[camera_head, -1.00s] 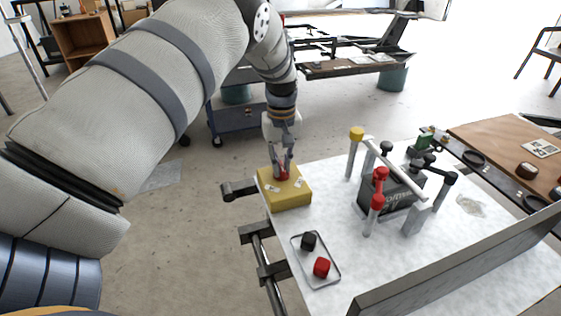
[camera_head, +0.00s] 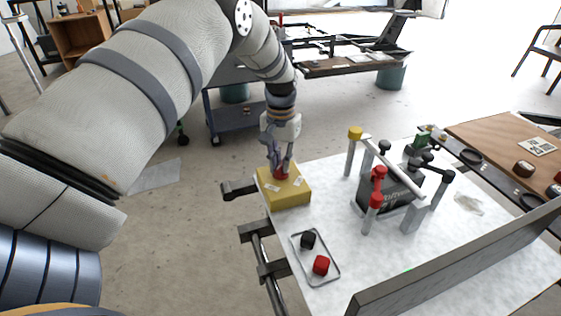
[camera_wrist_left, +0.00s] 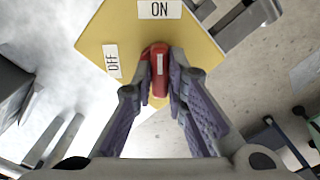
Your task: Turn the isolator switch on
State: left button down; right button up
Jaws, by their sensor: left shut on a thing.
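In the left wrist view the box face carries an OFF label (camera_wrist_left: 111,61) at left and an ON label (camera_wrist_left: 158,9) at the top. The knob's white mark runs up the picture, roughly in line with the ON label. My left gripper (camera_head: 281,172) comes down from above and is shut on the red knob, a finger on either side. The fingers hide part of the knob. My right gripper is not in view.
A black device with red and yellow capped posts (camera_head: 385,190) stands to the right. A grey wall (camera_head: 455,264) edges the table.

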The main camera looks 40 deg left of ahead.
aim_at(281, 164)
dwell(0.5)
pick_arm(q)
jog(key=c, duration=1.6)
grip_release()
notch_tip(281, 164, up, 12)
